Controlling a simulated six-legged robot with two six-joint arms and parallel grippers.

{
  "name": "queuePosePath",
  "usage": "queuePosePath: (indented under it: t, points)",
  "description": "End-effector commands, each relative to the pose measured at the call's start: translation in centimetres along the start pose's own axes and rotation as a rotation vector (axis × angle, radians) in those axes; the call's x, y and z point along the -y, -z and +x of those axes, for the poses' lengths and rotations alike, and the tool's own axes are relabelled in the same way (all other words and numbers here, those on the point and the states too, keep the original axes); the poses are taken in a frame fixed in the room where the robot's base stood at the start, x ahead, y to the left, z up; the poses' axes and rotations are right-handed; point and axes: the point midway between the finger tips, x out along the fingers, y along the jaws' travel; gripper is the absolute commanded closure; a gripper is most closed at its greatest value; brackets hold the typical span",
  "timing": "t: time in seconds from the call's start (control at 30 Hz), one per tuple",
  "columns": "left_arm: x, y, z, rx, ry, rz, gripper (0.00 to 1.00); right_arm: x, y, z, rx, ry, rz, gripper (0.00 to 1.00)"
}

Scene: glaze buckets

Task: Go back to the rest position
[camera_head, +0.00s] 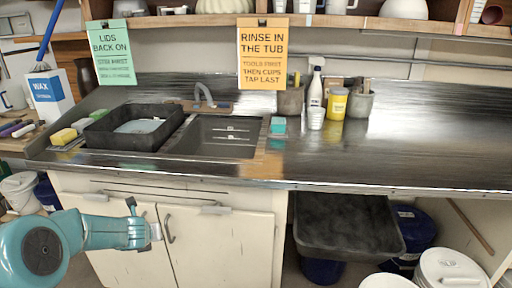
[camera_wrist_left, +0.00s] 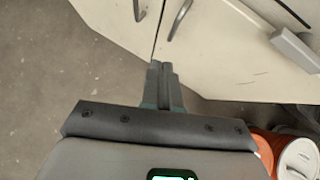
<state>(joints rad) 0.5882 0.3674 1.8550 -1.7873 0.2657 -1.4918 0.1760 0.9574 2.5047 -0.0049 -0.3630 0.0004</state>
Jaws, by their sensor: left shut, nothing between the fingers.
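My left arm comes in from the lower left in the head view, low in front of the white cabinet doors (camera_head: 222,245). My left gripper (camera_head: 157,232) is at its end, below the counter edge. In the left wrist view the two fingers of the left gripper (camera_wrist_left: 161,68) are together with nothing between them. They point toward the cabinet doors (camera_wrist_left: 235,45) and their metal handles, with grey floor (camera_wrist_left: 60,50) to the left. Whether the fingers touch a door I cannot tell. My right gripper is not in view.
A metal counter (camera_head: 400,150) with a sink (camera_head: 215,137) and a black tub (camera_head: 130,128) runs above the cabinet. A dark tub (camera_head: 345,225) sits under the counter at right, near white buckets (camera_head: 450,268). Bucket-like containers (camera_wrist_left: 298,158) show at lower right in the wrist view.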

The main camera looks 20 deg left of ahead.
Motion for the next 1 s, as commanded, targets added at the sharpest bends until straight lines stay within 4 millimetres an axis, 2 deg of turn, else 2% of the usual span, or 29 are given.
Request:
queuePosePath:
  t: [0.07,0.17,0.27,0.3,0.37,0.4,0.47,0.53,0.6,0.73,0.83,1.0]
  points:
    - [0.8,0.9,0.1,-0.028,0.018,-0.038,1.0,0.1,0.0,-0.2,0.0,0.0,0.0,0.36]
    - [3.7,4.4,0.2,-0.131,0.071,-0.192,1.0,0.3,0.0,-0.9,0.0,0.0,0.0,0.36]
    - [8.5,10.2,-0.5,-0.321,0.12,-0.475,1.0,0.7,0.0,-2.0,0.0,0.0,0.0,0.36]
    - [10.6,12.9,-1.1,-0.412,0.123,-0.611,1.0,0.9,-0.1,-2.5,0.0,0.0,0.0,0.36]
    - [13.5,16.9,-2.5,-0.552,0.099,-0.824,1.0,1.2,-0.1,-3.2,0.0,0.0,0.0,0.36]
    - [15.3,19.5,-3.7,-0.644,0.061,-0.972,1.0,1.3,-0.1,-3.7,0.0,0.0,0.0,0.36]
    - [17.7,23.5,-5.9,-0.777,-0.032,-1.207,1.0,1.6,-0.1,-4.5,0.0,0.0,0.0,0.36]
    - [19.9,28.1,-8.9,-0.905,-0.208,-1.496,1.0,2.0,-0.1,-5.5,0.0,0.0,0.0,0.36]
    - [21.0,32.0,-11.7,-0.966,-0.424,-1.767,1.0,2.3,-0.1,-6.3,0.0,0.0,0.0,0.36]
    - [20.8,37.2,-15.6,-0.907,-0.81,-2.155,1.0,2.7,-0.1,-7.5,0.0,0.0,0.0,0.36]
    - [19.9,39.5,-17.3,-0.797,-1.006,-2.338,1.0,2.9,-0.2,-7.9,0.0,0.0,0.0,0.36]
    - [19.1,40.9,-18.1,-0.697,-1.122,-2.45,1.0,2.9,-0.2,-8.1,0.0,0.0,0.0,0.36]
